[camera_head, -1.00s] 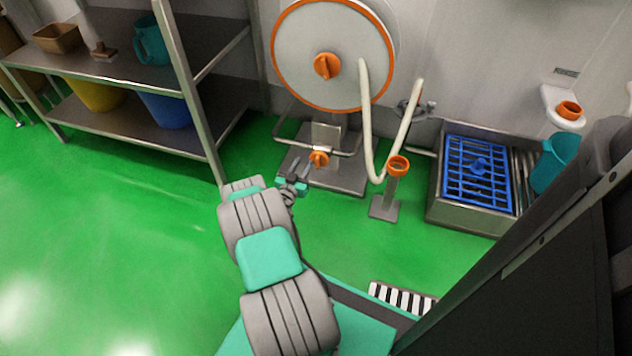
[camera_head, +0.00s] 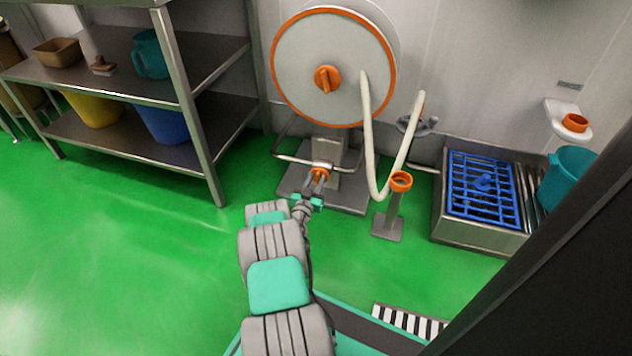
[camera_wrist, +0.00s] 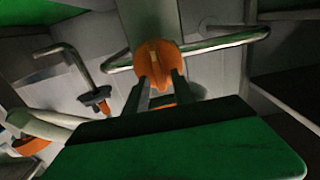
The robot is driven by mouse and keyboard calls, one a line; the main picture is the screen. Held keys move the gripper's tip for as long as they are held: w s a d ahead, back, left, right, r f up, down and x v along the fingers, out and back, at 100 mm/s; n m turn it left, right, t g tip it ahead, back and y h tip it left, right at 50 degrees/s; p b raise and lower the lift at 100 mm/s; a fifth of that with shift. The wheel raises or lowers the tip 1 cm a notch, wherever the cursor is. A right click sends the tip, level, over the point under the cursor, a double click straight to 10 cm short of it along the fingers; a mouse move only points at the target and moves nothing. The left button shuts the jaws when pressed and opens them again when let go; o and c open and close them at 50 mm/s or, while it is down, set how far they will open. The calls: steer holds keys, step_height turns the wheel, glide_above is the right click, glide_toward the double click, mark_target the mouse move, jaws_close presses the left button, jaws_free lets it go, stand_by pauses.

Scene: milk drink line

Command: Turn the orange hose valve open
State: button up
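The orange hose valve (camera_head: 320,174) is a round knob with a raised ridge, on the pipe at the foot of the hose reel. In the wrist view the valve (camera_wrist: 156,60) is straight ahead of my fingers, its ridge running roughly up and down. My gripper (camera_head: 318,186) reaches it from the front. In the wrist view my gripper (camera_wrist: 161,82) is open, with a gap between the two fingers. The fingertips overlap the knob's lower part, with orange showing between them. I cannot tell whether they touch it.
The reel (camera_head: 333,65) with its orange rim stands behind the valve, its pale hose (camera_head: 370,140) hanging at the right. An orange-topped post (camera_head: 392,205) and a steel basin (camera_head: 480,230) are to the right. A metal shelf (camera_head: 150,90) stands left. Green floor is clear front left.

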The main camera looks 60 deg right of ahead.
jaws_close()
steer(key=shift+w+n, duration=0.1)
steer(key=shift+n, duration=0.3)
steer(key=n, duration=0.5)
steer(key=w+f+n, duration=0.1)
steer(key=n, duration=1.1)
steer(key=shift+w+a+f, duration=0.2)
steer(key=shift+w+f, duration=0.05)
steer(key=shift+f, duration=0.15)
stand_by(0.4)
steer(key=shift+o, duration=0.6)
jaws_free()
